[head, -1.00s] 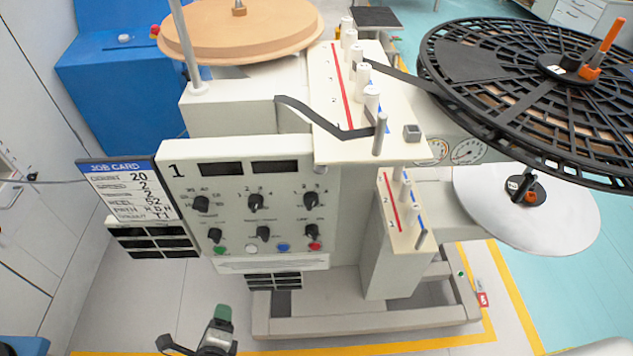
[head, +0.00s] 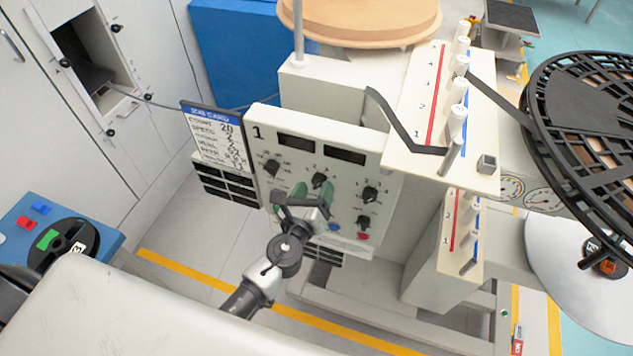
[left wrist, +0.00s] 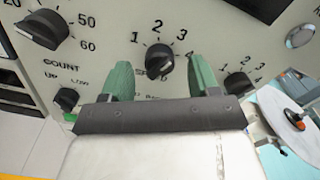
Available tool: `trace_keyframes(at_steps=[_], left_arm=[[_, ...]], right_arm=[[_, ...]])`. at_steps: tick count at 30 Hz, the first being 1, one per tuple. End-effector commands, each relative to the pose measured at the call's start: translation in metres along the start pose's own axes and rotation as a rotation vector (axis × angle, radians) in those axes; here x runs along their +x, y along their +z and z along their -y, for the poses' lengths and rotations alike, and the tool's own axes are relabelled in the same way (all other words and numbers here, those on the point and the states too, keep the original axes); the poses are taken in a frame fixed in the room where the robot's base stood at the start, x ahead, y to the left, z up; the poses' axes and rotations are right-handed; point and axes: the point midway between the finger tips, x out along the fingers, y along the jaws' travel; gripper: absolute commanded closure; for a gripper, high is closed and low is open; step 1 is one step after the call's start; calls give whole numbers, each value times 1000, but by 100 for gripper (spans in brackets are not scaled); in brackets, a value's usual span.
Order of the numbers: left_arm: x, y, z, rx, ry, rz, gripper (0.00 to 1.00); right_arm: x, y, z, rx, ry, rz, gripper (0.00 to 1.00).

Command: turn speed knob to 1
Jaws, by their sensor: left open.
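My left gripper (head: 313,192) is in front of the panel, with green fingertips. In the left wrist view the left gripper (left wrist: 161,78) is open, one finger on each side of the knob, with gaps between. Contact is not visible. My right gripper is out of view.
Smaller knobs and coloured buttons sit lower on the panel. A job card (head: 214,137) hangs at the panel's left. Guide posts and a large black reel (head: 560,100) stand right.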

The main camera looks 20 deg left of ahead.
Motion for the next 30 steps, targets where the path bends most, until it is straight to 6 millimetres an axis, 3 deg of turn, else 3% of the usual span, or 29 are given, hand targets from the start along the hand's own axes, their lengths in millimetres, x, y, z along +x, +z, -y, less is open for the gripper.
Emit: trace_keyframes(at_steps=[5, 14, 23, 30], left_arm=[[14, 0, 0, -1, 0, 0, 39], [15, 0, 0, -2, 0, -1, 41], [15, 0, 0, -2, 0, -1, 87], [15, -1, 0, -19, 0, -1, 88]], right_arm=[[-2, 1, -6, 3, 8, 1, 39], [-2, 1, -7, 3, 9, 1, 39], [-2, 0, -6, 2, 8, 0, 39], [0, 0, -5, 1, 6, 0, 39]])
